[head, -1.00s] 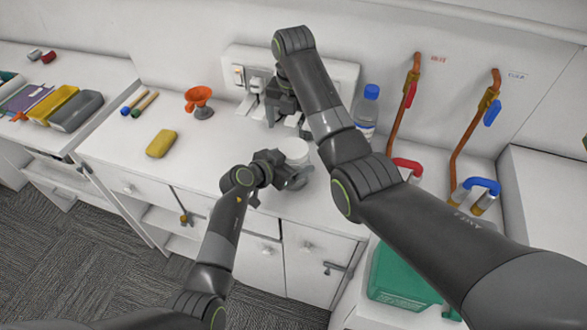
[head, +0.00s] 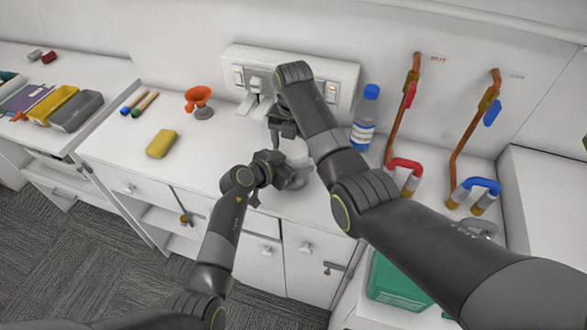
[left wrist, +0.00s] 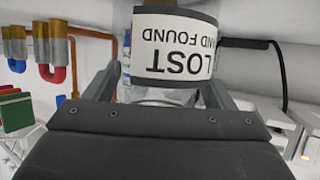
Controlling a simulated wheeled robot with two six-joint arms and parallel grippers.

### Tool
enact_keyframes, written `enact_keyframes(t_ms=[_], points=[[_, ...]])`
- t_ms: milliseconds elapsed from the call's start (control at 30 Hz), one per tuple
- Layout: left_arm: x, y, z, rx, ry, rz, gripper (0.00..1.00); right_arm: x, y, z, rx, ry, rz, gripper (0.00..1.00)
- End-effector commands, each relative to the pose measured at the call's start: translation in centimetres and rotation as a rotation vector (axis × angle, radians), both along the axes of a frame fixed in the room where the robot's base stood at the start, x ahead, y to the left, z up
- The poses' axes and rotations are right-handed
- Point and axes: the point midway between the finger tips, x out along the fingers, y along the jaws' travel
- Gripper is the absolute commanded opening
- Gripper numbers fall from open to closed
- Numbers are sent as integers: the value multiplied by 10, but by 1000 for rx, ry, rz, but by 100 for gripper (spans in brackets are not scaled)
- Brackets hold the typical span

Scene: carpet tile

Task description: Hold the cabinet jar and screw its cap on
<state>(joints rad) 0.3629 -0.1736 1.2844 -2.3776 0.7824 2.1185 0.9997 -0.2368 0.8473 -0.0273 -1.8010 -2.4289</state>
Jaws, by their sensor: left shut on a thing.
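The cabinet jar (left wrist: 178,45) fills the top middle of the left wrist view, its "LOST AND FOUND" label upside down there. My left gripper (left wrist: 160,88) has a finger on each side of the jar and is shut on it. In the head view the left gripper (head: 284,172) is low over the counter, and only a pale part of the jar (head: 298,150) shows between the arms. My right gripper (head: 284,132) points down just above the jar. Its fingertips are mostly hidden, so I cannot tell its opening. I cannot make out the cap.
A socket panel (head: 330,75) is on the wall behind. A blue-capped bottle (head: 363,125) stands right of my right gripper. A yellow sponge (head: 161,143) and an orange funnel (head: 199,99) are to the left. Copper pipes (head: 464,135) rise at right.

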Motion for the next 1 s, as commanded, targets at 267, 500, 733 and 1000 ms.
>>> enact_keyframes(t_ms=[267, 500, 733, 1000], points=[[0, 0, -1, 0, 2, -1, 14, 0, 0, 0, 1, -1, 0, 44], [0, 0, -1, 0, 2, -1, 14, 0, 0, 0, 1, -1, -177, 43], [-1, 0, -1, 0, 2, -1, 14, 0, 0, 0, 0, -1, -557, 43], [-1, 0, -1, 0, 2, -1, 14, 0, 0, 0, 0, -2, -974, 43]])
